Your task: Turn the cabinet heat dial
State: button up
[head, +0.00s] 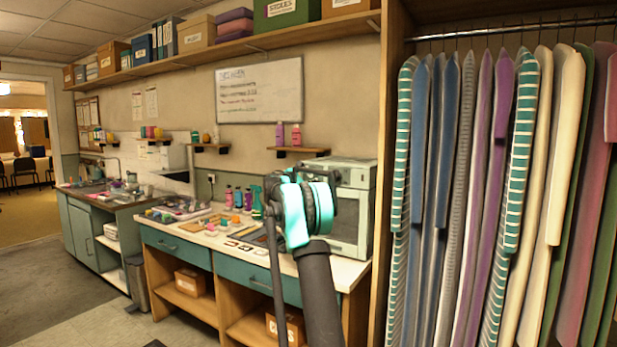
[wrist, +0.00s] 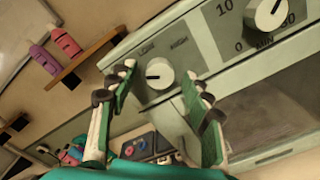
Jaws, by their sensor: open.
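The cabinet (head: 352,172) is a pale green metal box at the right end of the counter. In the wrist view, its pale front panel carries a small round white dial (wrist: 160,73) with a dark pointer line pointing left; LOW and HIGH are marked above it. My gripper (wrist: 158,76) is open and empty, with one finger on either side of this dial in the picture. I see no clear contact, and cannot tell the remaining distance. In the head view, my arm covers part of the cabinet front, and the dial is hidden.
A larger white dial (wrist: 268,14), marked in numbers and MIN, sits to the right on the same panel. Pink and purple bottles stand on a wall shelf (head: 297,150) left of the cabinet. Hanging garments (head: 480,190) fill the right side. The counter (head: 190,238) holds small items.

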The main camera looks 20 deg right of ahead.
jog(key=shift+d, duration=0.1)
grip_shut()
dwell(0.3)
jog(key=shift+m, duration=0.5)
jog(key=m, duration=0.4)
jog(key=shift+m, duration=0.4)
jog(key=m, duration=0.6)
jog(key=shift+f, duration=0.1)
grip_release()
